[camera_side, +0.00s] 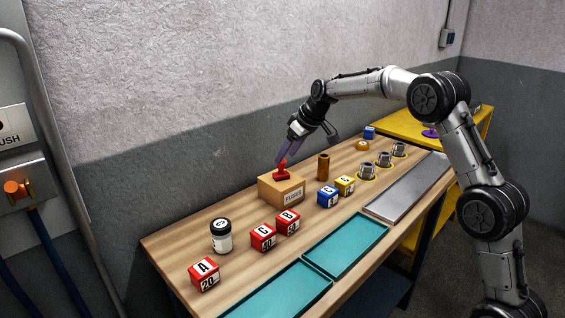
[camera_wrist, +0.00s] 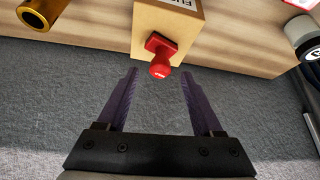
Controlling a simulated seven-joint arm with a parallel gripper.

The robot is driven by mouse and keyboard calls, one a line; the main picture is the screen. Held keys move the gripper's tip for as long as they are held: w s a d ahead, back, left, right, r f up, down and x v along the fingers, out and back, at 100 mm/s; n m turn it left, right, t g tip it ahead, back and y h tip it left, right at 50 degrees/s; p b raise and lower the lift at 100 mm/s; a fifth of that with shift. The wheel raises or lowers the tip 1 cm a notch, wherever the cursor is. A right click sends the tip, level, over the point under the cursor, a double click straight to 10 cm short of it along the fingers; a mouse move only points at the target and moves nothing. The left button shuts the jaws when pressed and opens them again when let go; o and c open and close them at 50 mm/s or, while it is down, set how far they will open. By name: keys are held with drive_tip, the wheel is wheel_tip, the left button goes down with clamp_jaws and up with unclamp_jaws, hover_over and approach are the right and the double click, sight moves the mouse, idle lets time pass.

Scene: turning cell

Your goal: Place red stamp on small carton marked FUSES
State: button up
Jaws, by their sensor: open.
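The red stamp (camera_side: 282,172) stands upright on top of the small carton marked FUSES (camera_side: 291,193). In the wrist view the stamp (camera_wrist: 160,57) shows its round handle toward me, with its base against the carton's top face (camera_wrist: 145,18). My gripper (camera_side: 281,160) is just above and beside the stamp's handle in the side view. In the wrist view my gripper (camera_wrist: 158,75) has its two purple fingers spread wide, with the stamp's handle in front of the gap between them. Nothing is held between the fingers.
A brass cylinder (camera_side: 323,166) stands right of the carton. A white jar (camera_side: 221,237) and red cubes (camera_side: 263,237) stand left and in front. Blue (camera_side: 327,196) and yellow (camera_side: 345,185) cubes are to the right. Teal trays (camera_side: 345,247) line the front edge.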

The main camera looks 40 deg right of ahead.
drive_tip(key=v, duration=0.7)
drive_tip(key=s+a+r, duration=0.2)
drive_tip(key=s+a, duration=0.2)
drive_tip(key=s, duration=0.6)
drive_tip(key=s+a+r, duration=0.3)
drive_tip(key=s+a, duration=0.2)
drive_tip(key=s, duration=0.5)
drive_tip(key=s+a+f, duration=0.1)
drive_tip(key=s+f, duration=0.1)
drive_tip(key=s, duration=0.4)
drive_tip(key=s+f+m, duration=0.1)
drive_tip(key=s+f, duration=0.2)
drive_tip(key=s, duration=0.4)
drive_tip(key=s+a+f, duration=0.1)
drive_tip(key=s+f, duration=0.2)
drive_tip(key=s, duration=0.4)
drive_tip(key=shift+a+f+h, duration=0.2)
drive_tip(key=shift+a+h, duration=0.2)
